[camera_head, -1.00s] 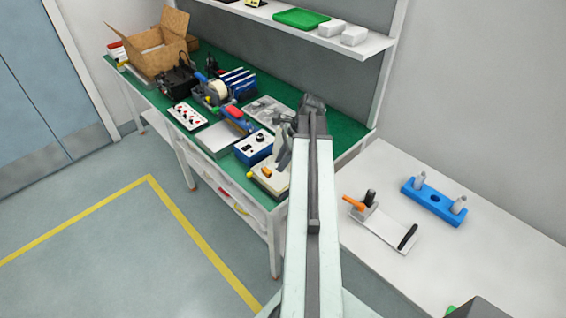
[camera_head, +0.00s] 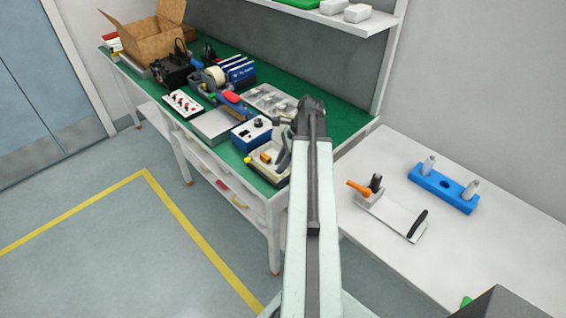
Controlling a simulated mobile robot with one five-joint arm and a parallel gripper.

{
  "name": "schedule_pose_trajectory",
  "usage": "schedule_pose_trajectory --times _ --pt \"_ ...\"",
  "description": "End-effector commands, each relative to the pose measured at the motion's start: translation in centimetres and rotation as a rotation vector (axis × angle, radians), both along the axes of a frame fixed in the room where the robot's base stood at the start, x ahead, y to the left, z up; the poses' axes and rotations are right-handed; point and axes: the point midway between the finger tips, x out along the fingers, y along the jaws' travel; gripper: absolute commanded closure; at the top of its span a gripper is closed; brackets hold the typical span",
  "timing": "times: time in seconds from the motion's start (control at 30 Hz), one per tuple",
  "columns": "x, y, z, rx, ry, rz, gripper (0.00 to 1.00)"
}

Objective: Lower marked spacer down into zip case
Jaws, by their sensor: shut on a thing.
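My gripper (camera_head: 284,150) hangs from the end of my arm over the front right part of the green bench, at the right side of a shallow beige tray (camera_head: 257,172). The jaws are small and partly hidden by my arm. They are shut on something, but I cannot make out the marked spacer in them. An orange block (camera_head: 266,157) shows in the beige tray. I cannot tell for sure which thing is the zip case. A clear compartmented organiser (camera_head: 262,97) lies behind, towards the wall.
A blue box with a dial (camera_head: 251,134) and a grey flat case (camera_head: 213,125) stand left of my gripper. A cardboard box (camera_head: 145,40) is at the far left. On the white table at right are a blue fixture (camera_head: 443,188) and a clamp plate (camera_head: 392,214).

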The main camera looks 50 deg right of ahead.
Motion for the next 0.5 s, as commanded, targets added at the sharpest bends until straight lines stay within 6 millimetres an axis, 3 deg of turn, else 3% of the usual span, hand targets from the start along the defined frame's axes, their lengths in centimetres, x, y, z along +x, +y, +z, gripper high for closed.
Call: schedule_pose_trajectory --times 0.37,0.4,0.47,0.5 --pt "0.02 0.01 0.05 0.0 0.0 0.0 1.0" --pt "0.03 0.02 0.06 0.0 0.0 0.0 0.66" --pt "0.03 0.02 0.06 0.0 0.0 0.0 0.49" --pt "0.03 0.03 0.06 0.0 0.0 0.0 0.49"
